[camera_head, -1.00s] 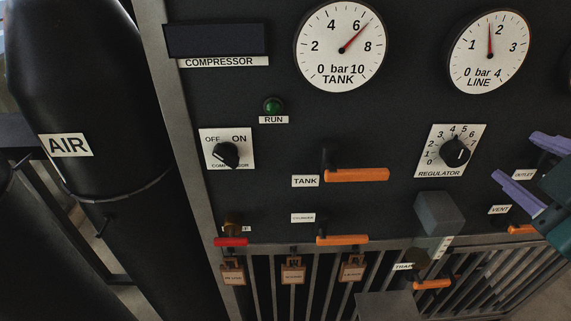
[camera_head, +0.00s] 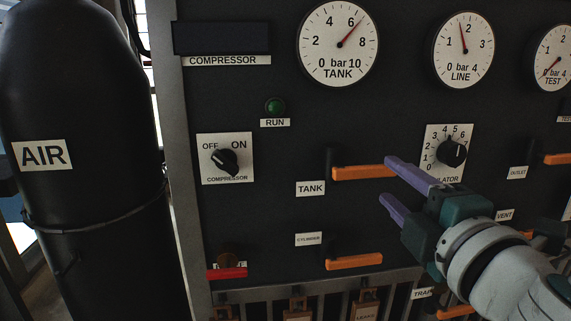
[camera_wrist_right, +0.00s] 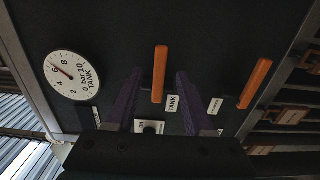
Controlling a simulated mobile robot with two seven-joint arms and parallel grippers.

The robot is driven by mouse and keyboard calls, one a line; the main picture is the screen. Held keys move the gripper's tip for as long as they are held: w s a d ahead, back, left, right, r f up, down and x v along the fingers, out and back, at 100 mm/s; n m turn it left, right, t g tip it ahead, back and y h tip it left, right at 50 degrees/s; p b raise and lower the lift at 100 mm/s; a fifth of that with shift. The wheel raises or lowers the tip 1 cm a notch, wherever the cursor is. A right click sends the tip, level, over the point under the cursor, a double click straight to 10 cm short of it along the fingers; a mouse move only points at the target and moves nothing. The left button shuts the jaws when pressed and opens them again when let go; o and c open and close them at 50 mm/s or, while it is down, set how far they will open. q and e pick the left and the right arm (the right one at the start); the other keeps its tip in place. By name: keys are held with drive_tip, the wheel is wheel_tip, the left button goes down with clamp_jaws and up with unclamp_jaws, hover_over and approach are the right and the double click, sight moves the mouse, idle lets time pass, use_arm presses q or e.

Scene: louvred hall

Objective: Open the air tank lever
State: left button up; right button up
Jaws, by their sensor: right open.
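The orange tank lever (camera_head: 362,173) lies horizontal on the dark panel, its handle reaching right from its pivot, beside the TANK label (camera_head: 310,188). My right gripper (camera_head: 388,180) is open and empty, its purple fingers near the free right end of the handle. In the right wrist view the tank lever (camera_wrist_right: 160,75) appears between the two spread fingers (camera_wrist_right: 158,85); I cannot tell how far in front of it they are. The tank gauge (camera_head: 338,44) reads between 6 and 8 bar. My left gripper is out of view.
The orange cylinder lever (camera_head: 354,262) sits just below, with a red-handled valve (camera_head: 227,272) to its left. The regulator knob (camera_head: 451,152) is partly crowded by my right gripper. The black AIR tank (camera_head: 85,180) stands left of the panel.

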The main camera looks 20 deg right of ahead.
sight(380, 172)
drive_tip(key=shift+x, duration=2.65)
clamp_jaws()
